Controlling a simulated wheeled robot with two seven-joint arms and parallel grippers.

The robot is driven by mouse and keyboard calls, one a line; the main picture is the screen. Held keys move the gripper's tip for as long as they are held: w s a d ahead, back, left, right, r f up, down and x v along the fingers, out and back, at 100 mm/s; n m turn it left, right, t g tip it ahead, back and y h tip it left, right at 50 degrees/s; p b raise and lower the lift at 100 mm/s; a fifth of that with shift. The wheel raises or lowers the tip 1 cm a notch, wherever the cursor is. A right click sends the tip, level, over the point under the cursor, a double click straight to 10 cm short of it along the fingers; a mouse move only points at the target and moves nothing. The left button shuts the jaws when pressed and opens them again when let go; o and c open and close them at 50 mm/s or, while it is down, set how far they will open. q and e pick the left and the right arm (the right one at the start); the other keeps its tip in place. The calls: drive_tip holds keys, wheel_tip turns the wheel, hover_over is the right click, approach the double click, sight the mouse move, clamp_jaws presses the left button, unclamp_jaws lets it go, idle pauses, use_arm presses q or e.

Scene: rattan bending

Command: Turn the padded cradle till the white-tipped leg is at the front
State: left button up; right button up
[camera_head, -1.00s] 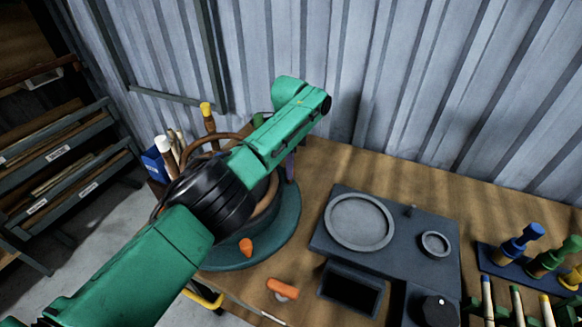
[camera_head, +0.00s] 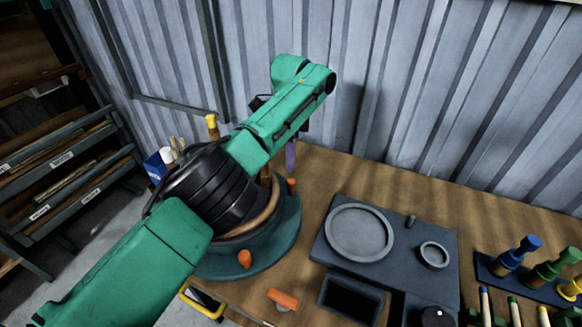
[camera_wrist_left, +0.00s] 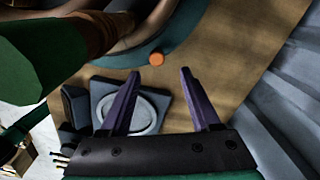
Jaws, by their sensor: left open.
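The padded cradle (camera_head: 262,222) is a brown bent-rattan ring on a round teal base (camera_head: 285,236), largely hidden behind my left arm. Its white-tipped leg (camera_head: 167,155) stands at the back left, partly covered by the arm. A yellow-tipped leg (camera_head: 211,121) stands behind, to its right. My left gripper (camera_wrist_left: 158,78) is open and empty. One purple finger shows in the head view (camera_head: 290,155), beyond the cradle's right side. In the left wrist view, the teal base (camera_wrist_left: 125,60) is past the fingers, and a large green end (camera_wrist_left: 40,50) on a brown shaft is close at left. My right gripper is out of view.
A grey fixture with a round ring (camera_head: 359,232) lies right of the cradle. An orange-handled tool (camera_head: 283,299) lies in front. Coloured pegs (camera_head: 515,255) stand at far right. A corrugated wall (camera_head: 430,90) closes the back. Orange knobs (camera_head: 245,258) stick up from the base rim.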

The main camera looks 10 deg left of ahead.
use_arm(q)
wheel_tip(320, 180, up, 7)
drive_tip(key=p, duration=0.4)
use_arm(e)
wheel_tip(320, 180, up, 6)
use_arm(q)
drive_tip(key=shift+f, duration=0.1)
